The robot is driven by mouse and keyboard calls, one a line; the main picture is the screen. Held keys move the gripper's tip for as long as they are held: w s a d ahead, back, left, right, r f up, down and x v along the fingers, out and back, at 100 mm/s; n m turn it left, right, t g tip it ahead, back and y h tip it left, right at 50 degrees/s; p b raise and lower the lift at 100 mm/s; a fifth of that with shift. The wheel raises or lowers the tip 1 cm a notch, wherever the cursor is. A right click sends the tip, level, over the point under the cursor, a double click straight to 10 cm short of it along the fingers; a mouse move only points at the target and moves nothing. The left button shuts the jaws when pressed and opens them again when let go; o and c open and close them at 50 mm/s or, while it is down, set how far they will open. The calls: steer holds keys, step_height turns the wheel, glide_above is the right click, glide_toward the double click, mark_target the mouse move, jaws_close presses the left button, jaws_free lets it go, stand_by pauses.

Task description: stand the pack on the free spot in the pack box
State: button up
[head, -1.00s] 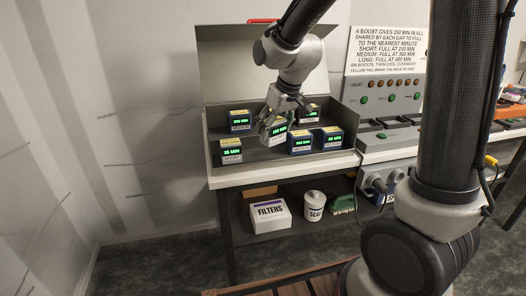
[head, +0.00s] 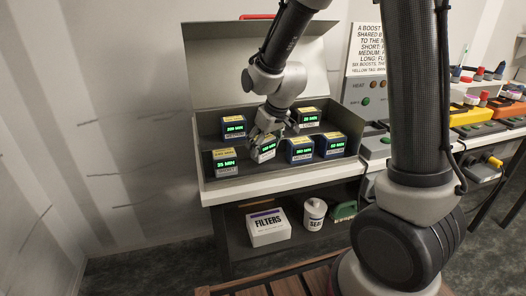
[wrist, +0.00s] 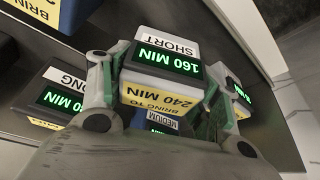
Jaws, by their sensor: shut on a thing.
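The held pack (head: 263,152) has a yellow tag and a green display; in the wrist view the pack (wrist: 167,64) reads SHORT, 160 MIN, BRING TO 240 MIN. My gripper (head: 264,138) is shut on it, one finger on each side, as the wrist view of my gripper (wrist: 160,92) shows. The pack box (head: 205,186) is grey with its lid open. The held pack is over or in its front part, between a SHORT pack (head: 226,163) and a MEDIUM pack (head: 299,151). I cannot tell whether its base touches the floor. My wrist hides the middle back of the box.
Other packs stand close by: one at the back left (head: 234,126), a LONG pack (head: 308,117) at the back right, and one at the front right (head: 330,145). A charger panel stands right of the box. A FILTERS box (head: 268,228) and white tub (head: 314,213) sit below.

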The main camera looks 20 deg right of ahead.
steer(key=shift+f, duration=1.35)
steer(key=shift+f, duration=0.1)
steer(key=o, duration=1.4)
steer(key=v, duration=1.1)
steer(key=s+d+r+m, duration=0.1)
steer(key=s+d+r, duration=0.2)
steer(key=s, duration=0.4)
steer(key=s+d+r+m+h, duration=0.1)
steer(key=s+d+r+m, duration=0.1)
steer(key=s+d, duration=0.4)
steer(key=s+d+r+m, duration=0.1)
steer(key=s+d+r, duration=0.3)
steer(key=s, duration=0.5)
steer(key=shift+s+d+h, duration=0.2)
steer(key=shift+s+h, duration=0.2)
